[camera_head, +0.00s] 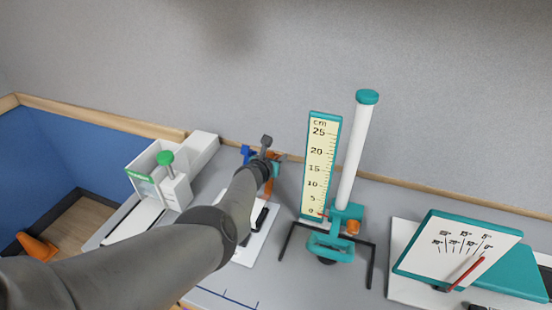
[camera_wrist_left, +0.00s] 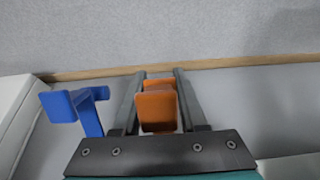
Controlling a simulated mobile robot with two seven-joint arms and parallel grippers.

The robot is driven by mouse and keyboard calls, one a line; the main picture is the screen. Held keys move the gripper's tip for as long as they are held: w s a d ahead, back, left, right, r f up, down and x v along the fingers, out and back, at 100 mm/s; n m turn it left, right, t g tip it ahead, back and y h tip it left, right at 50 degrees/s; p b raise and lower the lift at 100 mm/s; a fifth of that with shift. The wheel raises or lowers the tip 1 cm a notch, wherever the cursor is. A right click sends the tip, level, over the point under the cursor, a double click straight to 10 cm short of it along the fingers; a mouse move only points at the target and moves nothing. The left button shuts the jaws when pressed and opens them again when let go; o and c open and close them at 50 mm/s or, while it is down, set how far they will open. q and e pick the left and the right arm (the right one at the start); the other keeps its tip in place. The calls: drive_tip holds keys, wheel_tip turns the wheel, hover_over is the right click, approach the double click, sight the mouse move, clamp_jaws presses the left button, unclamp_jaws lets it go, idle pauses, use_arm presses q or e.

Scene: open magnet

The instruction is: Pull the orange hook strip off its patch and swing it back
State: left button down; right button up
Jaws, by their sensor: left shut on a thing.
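The orange hook strip (camera_wrist_left: 158,110) stands between the two fingers of my left gripper (camera_wrist_left: 160,85) in the left wrist view. The fingers are shut on it from both sides. In the head view a small part of the orange strip (camera_head: 268,190) shows beside my left gripper (camera_head: 266,150), with the arm covering much of it. A white base plate (camera_head: 262,232) with a black part lies below. The patch cannot be made out behind my arm. My right gripper is not in view.
A blue hook piece (camera_wrist_left: 85,108) stands just left of my left gripper. A white box with a green knob (camera_head: 166,158) is further left. A teal stand with a centimetre scale (camera_head: 321,160) is close on the right, and a tilted dial board (camera_head: 460,250) beyond it. The wall is behind.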

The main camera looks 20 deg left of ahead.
use_arm(q)
drive_tip(key=shift+s+f, duration=0.2)
drive_tip(key=shift+f, duration=0.35)
drive_tip(key=c, duration=0.8)
unclamp_jaws()
drive_tip(key=o, duration=0.4)
drive_tip(key=shift+w+r, duration=0.15)
drive_tip(key=shift+r, duration=0.1)
drive_tip(key=shift+c, duration=0.2)
drive_tip(key=shift+r, duration=0.1)
